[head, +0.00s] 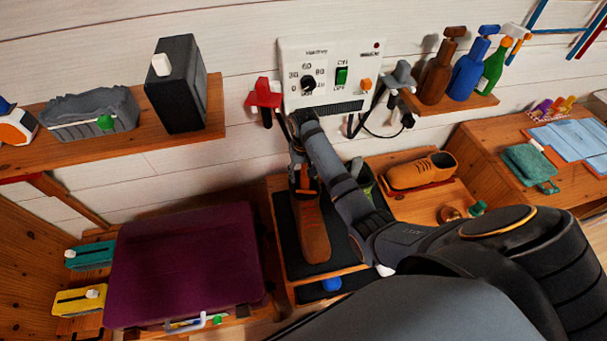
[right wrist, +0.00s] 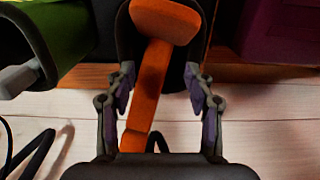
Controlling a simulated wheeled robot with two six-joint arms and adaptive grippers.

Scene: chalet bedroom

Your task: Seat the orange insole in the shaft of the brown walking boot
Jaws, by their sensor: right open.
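The brown walking boot (head: 314,240) stands on a dark mat (head: 284,218), toe toward me. The orange insole (right wrist: 150,85) shows as a long strip between my right fingers in the right wrist view. In the head view, it appears to stand upright at the boot's shaft, partly hidden by the gripper. How deep it sits in the shaft I cannot tell. My right gripper (head: 302,158) is open above the boot's shaft, with its fingers (right wrist: 160,85) on either side of the insole and visible gaps between. My left gripper is not in view.
A purple case (head: 185,262) lies to the left. A control box (head: 330,62) with a red holder (head: 264,96) is on the wall behind. A tan shoe (head: 420,171) sits at the right.

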